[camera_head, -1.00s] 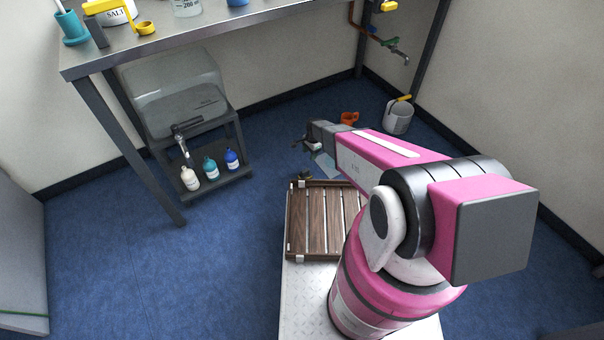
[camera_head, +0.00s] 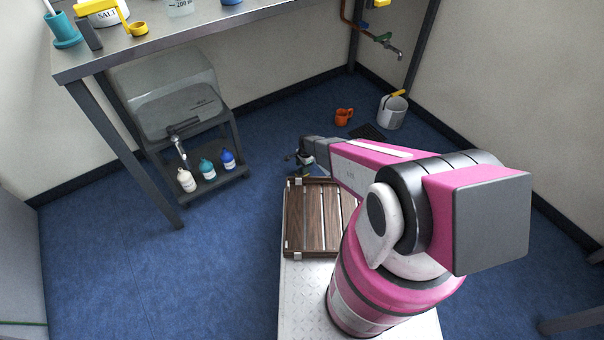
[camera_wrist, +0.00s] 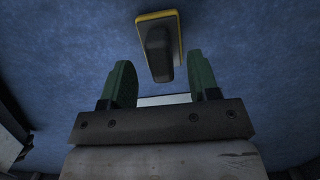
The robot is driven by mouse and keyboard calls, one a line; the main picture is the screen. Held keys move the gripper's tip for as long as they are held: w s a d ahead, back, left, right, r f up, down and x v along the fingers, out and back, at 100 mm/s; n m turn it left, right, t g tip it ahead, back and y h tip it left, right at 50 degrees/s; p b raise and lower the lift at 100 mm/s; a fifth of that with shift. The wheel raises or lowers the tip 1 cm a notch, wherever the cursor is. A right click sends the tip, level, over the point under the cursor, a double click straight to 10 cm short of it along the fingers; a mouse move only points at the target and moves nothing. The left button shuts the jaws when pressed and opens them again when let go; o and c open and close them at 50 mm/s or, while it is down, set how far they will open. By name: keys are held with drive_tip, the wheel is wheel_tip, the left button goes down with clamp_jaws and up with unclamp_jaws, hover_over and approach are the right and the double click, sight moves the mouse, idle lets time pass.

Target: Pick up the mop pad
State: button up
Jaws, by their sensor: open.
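My gripper (camera_wrist: 160,85) is open, with two green fingers apart and nothing gripped between them. It also shows in the head view (camera_head: 303,162), low over the floor just beyond the wooden slatted rack. In the wrist view a pad with a yellow edge and a dark grey block or handle on it (camera_wrist: 151,19) lies on the blue floor, ahead of the fingertips. A pale strip (camera_wrist: 165,100) shows between the finger bases, mostly hidden by the gripper body. I cannot tell for certain which of these is the mop pad. Neither shows clearly in the head view.
The wooden slatted rack (camera_head: 313,219) lies on my base near the gripper. An orange mug (camera_head: 344,116), a dark grate (camera_head: 368,132) and a grey bucket (camera_head: 392,113) stand beyond. A low cart with bottles (camera_head: 208,168) is left. Blue floor (camera_head: 110,245) is clear there.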

sight(300, 170)
wheel_tip(300, 170, down, 2)
drive_tip(key=shift+s+a+f, duration=0.1)
drive_tip(key=shift+a, duration=0.05)
drive_tip(key=c, duration=1)
drive_tip(key=shift+r, duration=0.75)
drive_tip(key=r, duration=0.1)
drive_tip(key=s+r, duration=0.1)
drive_tip(key=r, duration=0.1)
drive_tip(key=shift+s+a+r, duration=0.15)
drive_tip(key=shift+r, duration=0.15)
drive_tip(key=s+a+r, duration=0.4)
drive_tip(key=s+r, duration=0.2)
drive_tip(key=s, duration=0.3)
drive_tip(key=shift+s, duration=0.25)
drive_tip(key=shift+o, duration=0.4)
drive_tip(key=shift+a, duration=0.1)
drive_tip(key=shift+w, duration=0.1)
